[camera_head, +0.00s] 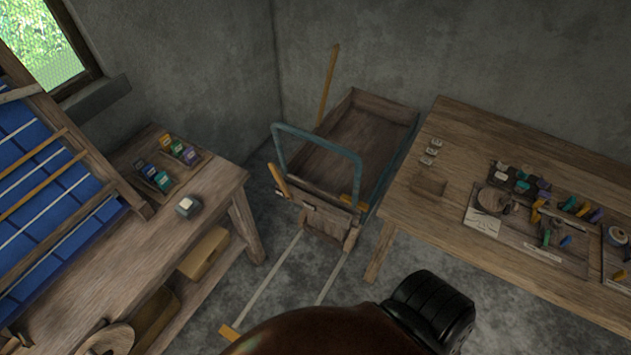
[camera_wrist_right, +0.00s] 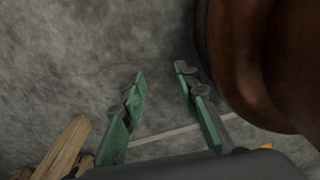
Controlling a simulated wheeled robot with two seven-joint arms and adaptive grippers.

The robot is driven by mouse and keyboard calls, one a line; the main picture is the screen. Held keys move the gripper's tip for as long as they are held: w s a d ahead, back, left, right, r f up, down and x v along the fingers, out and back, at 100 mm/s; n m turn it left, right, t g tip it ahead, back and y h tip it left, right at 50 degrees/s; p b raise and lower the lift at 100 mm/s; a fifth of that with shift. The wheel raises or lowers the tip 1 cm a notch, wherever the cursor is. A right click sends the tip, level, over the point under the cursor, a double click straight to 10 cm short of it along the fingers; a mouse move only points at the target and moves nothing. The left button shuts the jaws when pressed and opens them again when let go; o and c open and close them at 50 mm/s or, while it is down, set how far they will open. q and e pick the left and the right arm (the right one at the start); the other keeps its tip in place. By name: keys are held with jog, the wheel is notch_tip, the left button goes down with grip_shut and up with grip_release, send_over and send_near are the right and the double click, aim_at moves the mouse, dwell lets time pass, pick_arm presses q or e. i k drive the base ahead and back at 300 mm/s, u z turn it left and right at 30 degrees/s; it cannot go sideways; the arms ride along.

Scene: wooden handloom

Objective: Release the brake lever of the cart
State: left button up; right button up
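The wooden cart (camera_head: 408,107) stands in the gap between two tables by the back wall, with a blue push handle (camera_head: 318,134) at its near end. A short orange lever (camera_head: 278,181) sticks up at the left of the handle's base; it looks like the brake lever, tilted to the left. A second orange piece (camera_head: 351,202) is on the cart's front at the right. My right gripper (camera_wrist_right: 160,75) is open and empty above the grey floor in the right wrist view. Neither gripper shows in the head view, where a brown and black link of mine covers the bottom.
A work table (camera_head: 480,130) with small tools and blocks stands at the right. A bench (camera_head: 85,265) with colored spools stands at the left, beside the blue-threaded loom (camera_head: 45,180). Pale strips (camera_head: 270,277) lie on the floor before the cart, ending at an orange block (camera_head: 229,333).

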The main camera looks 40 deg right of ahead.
aim_at(285, 191)
jog(key=z, duration=1.1)
jog(key=k, duration=0.6)
jog(key=z, duration=0.55)
jog(key=i, duration=1.3)
jog(key=u, duration=0.4)
